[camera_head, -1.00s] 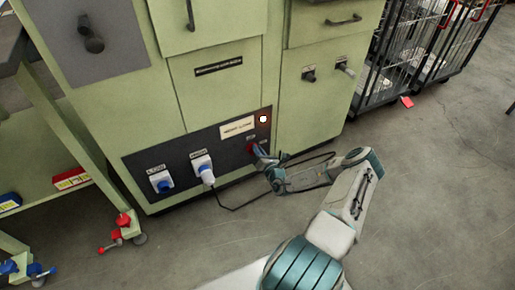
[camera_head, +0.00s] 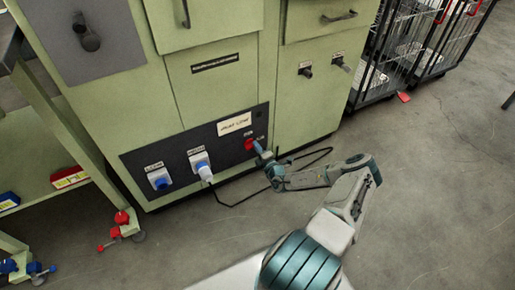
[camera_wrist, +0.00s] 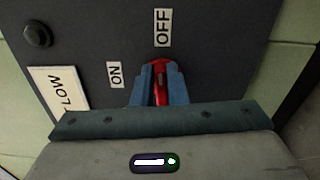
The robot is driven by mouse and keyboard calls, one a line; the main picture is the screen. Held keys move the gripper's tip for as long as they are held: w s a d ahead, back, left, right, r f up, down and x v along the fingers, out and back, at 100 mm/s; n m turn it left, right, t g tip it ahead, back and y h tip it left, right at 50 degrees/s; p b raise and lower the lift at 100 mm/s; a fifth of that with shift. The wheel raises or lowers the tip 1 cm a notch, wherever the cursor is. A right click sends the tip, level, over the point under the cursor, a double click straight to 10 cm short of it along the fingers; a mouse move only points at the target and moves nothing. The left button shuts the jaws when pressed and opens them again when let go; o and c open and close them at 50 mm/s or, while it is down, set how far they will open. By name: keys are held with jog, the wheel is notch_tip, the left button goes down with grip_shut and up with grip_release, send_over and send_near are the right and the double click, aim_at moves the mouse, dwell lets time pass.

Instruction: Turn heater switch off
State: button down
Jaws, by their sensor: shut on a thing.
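The red heater switch (camera_wrist: 160,70) sits on the dark control panel (camera_wrist: 90,30) between an ON label (camera_wrist: 115,75) and an OFF label (camera_wrist: 162,28). Its visible end points up toward OFF in the wrist view. My gripper (camera_wrist: 160,82) is shut on it, with a blue finger on each side; the fingers and palm hide its lower part. In the head view the red switch (camera_head: 249,144) shows at the panel's right end, with my gripper (camera_head: 258,147) against it. A round lamp (camera_wrist: 37,34) on the panel is dark.
Wire carts (camera_head: 420,50) stand at the right.

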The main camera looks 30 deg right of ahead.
jog(key=shift+f+m, duration=0.2)
jog(key=shift+m, duration=0.3)
jog(key=c, duration=1.4)
grip_release()
jog(key=shift+c, duration=0.2)
jog(key=s+p, duration=0.3)
jog(key=s, duration=1.1)
jog(key=shift+d+p, duration=0.2)
jog(key=shift+p, duration=0.2)
jog(key=shift+r, duration=0.1)
